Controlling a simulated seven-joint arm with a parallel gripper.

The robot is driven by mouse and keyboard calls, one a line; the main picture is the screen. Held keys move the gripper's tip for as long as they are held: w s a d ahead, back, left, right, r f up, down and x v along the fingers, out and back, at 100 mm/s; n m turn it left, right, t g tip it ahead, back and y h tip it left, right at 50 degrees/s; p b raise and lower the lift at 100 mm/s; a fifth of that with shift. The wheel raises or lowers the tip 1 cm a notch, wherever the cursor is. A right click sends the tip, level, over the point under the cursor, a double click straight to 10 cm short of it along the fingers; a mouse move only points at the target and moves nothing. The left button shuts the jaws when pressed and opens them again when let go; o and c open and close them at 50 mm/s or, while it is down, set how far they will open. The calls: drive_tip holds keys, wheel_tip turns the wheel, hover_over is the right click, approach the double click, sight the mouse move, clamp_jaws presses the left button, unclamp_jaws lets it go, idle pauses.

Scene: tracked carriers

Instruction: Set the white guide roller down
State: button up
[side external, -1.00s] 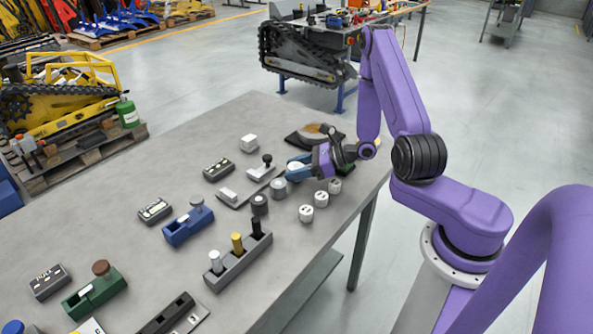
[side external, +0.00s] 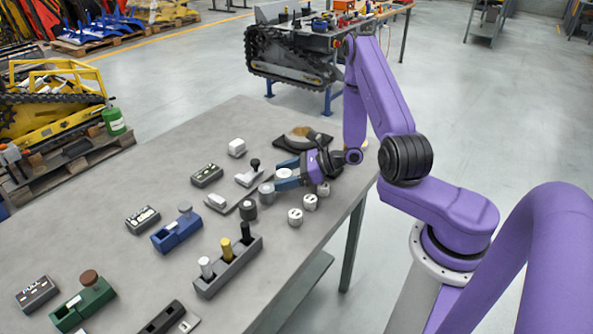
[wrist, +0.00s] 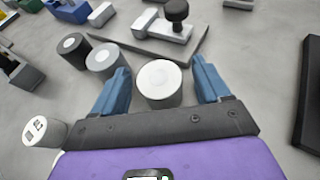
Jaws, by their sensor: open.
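The white guide roller (wrist: 160,82) stands upright on the table between my two blue fingers in the wrist view, with a gap on each side. In the side view the white roller (side external: 283,172) is small and partly hidden by my fingers. My gripper (wrist: 162,76) is open around it, low over the table, and also shows in the side view (side external: 281,174). A grey roller (wrist: 105,62) stands just left of my left finger, and a dark roller (wrist: 73,48) stands beyond it.
A grey plate with a black-knobbed block (wrist: 132,42) lies just ahead of the white roller. Three white marked cylinders stand near the table edge, one (side external: 295,217) nearest the camera. A dark mat (side external: 322,139) lies behind my gripper. A three-post rack (side external: 228,268) stands farther left.

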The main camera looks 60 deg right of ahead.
drive_tip(key=v, duration=1.7)
drive_tip(key=s+a+r+n+g+y, duration=0.1)
drive_tip(key=s+a+r+n+g, duration=0.1)
drive_tip(key=a+n+g, duration=0.65)
drive_tip(key=s+a+r+n+g+y, duration=0.1)
drive_tip(key=s+a+r+n+g, duration=0.2)
drive_tip(key=a+n+g, duration=0.55)
drive_tip(key=s+a+r+n+t+h, duration=0.2)
drive_tip(key=s+r+n+h, duration=0.1)
drive_tip(key=n, duration=0.9)
drive_tip(key=s+a+r+n+t+h, duration=0.1)
drive_tip(key=s+r+n+t+h, duration=0.2)
drive_tip(key=n, duration=0.9)
drive_tip(key=s+h, duration=0.3)
drive_tip(key=s, duration=0.1)
drive_tip(key=shift+s+a+t, duration=0.2)
drive_tip(key=shift+a+t, duration=0.1)
drive_tip(key=shift+a, duration=0.05)
drive_tip(key=shift+s+a+r+n, duration=0.2)
drive_tip(key=shift+r+n, duration=0.05)
drive_tip(key=shift+n, duration=0.15)
drive_tip(key=c, duration=0.3)
